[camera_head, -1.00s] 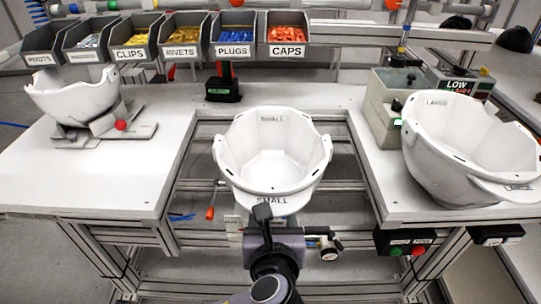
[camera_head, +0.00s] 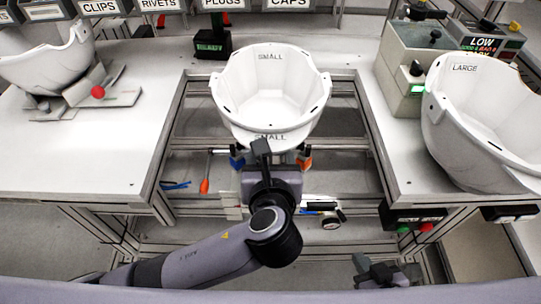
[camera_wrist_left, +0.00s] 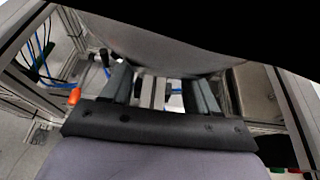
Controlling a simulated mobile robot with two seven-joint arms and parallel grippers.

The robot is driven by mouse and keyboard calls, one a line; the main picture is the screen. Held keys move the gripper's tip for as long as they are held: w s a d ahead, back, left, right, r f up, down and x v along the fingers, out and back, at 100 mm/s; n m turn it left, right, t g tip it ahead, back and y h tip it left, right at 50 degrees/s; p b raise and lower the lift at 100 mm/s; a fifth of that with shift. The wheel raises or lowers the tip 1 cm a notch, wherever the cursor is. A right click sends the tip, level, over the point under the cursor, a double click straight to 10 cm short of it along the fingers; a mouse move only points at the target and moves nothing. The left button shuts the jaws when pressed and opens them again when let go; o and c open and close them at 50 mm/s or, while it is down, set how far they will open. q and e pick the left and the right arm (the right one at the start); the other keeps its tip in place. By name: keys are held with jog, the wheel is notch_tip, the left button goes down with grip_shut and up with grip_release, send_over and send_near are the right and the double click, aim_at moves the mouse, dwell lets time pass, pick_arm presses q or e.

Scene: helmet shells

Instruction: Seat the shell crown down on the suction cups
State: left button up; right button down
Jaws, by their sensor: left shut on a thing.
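The white shell marked SMALL (camera_head: 270,97) is held over the gap between the benches, open side up and crown down. Its underside also shows at the top of the left wrist view (camera_wrist_left: 160,45). My left gripper (camera_head: 262,150) is at the shell's near rim, shut on it; the wrist hides most of the fingers. Its fingers show in the left wrist view (camera_wrist_left: 160,90). A blue part (camera_head: 237,163) and an orange part (camera_head: 304,162) show below the shell. No suction cups can be made out. My right gripper (camera_head: 384,272) is low at bottom right, apart from the shell, its opening unclear.
A large white shell (camera_head: 490,125) stands on the right bench beside a grey box (camera_head: 402,80). Another white shell (camera_head: 48,62) rests on a stand at left. Labelled bins (camera_head: 160,6) line the back. The left bench front (camera_head: 80,165) is clear.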

pick_arm(q)
jog(key=x, duration=0.6)
jog(key=shift+w+f, duration=0.1)
jog(key=shift+w, duration=0.1)
jog(key=shift+f+b, duration=0.65)
jog(key=shift+f, duration=1.35)
jog(key=o, duration=1.4)
jog(key=shift+s, duration=0.1)
jog(key=v, duration=0.7)
jog(key=shift+s+d, duration=0.1)
